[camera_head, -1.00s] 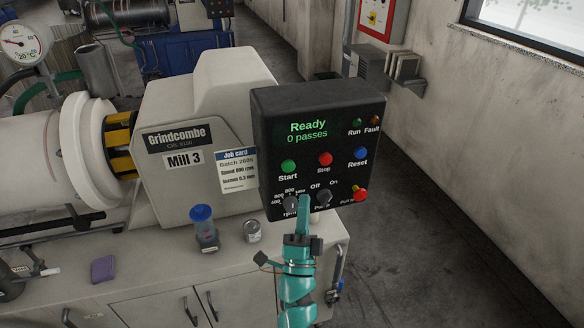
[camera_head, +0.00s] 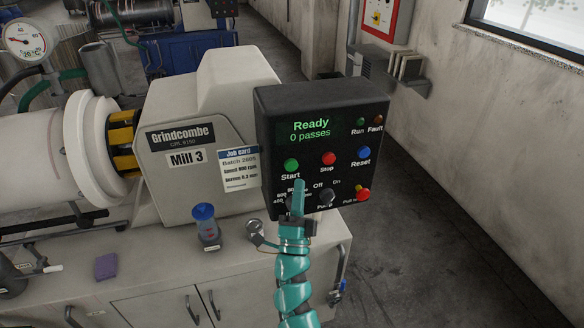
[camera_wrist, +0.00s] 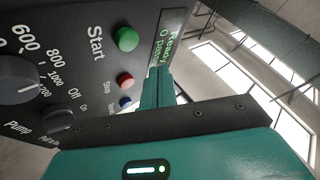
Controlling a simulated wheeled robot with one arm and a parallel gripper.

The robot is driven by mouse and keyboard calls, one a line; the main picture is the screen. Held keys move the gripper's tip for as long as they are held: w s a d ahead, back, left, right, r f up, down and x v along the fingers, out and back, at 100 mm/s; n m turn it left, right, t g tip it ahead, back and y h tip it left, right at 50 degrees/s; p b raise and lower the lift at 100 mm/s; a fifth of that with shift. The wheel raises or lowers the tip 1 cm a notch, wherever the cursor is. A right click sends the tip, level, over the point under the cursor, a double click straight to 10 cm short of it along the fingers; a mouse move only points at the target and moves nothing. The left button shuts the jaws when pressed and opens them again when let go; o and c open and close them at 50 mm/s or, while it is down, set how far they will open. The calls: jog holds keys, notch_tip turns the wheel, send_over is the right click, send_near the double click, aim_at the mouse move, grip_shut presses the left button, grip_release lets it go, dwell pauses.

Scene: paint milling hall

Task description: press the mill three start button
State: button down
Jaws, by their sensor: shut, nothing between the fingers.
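The black control panel (camera_head: 325,120) of Mill 3 shows "Ready, 0 passes" on its screen. The green Start button (camera_head: 291,165) is at its left, beside the red Stop button (camera_head: 328,158). In the wrist view the Start button (camera_wrist: 126,39) stands proud of the panel face. My gripper (camera_head: 299,184) is shut and empty. Its fingertips are in front of the panel, just below the Start label in the head view, partly covering the speed dial's scale. In the wrist view the fingertips (camera_wrist: 158,72) appear apart from the Start button; the exact gap to the panel is unclear.
A blue Reset button (camera_head: 364,153), a red knob (camera_head: 363,194) and a Pump switch (camera_head: 327,196) share the panel. A blue-lidded jar (camera_head: 205,222), a small tin (camera_head: 255,229) and a purple sponge (camera_head: 106,266) are on the bench. Open floor lies to the right.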

aim_at(291, 166)
jog(key=w+b, duration=0.1)
jog(key=w, duration=0.1)
jog(key=w+a, duration=0.1)
jog(key=shift+w+a+b, duration=0.1)
jog(key=shift+w+b, duration=0.25)
jog(key=shift+b, duration=0.05)
dwell(1.5)
jog(key=shift+w, duration=0.15)
jog(key=shift+w+a+b, duration=0.1)
jog(key=shift+w+b, duration=0.15)
jog(key=shift+b, duration=0.2)
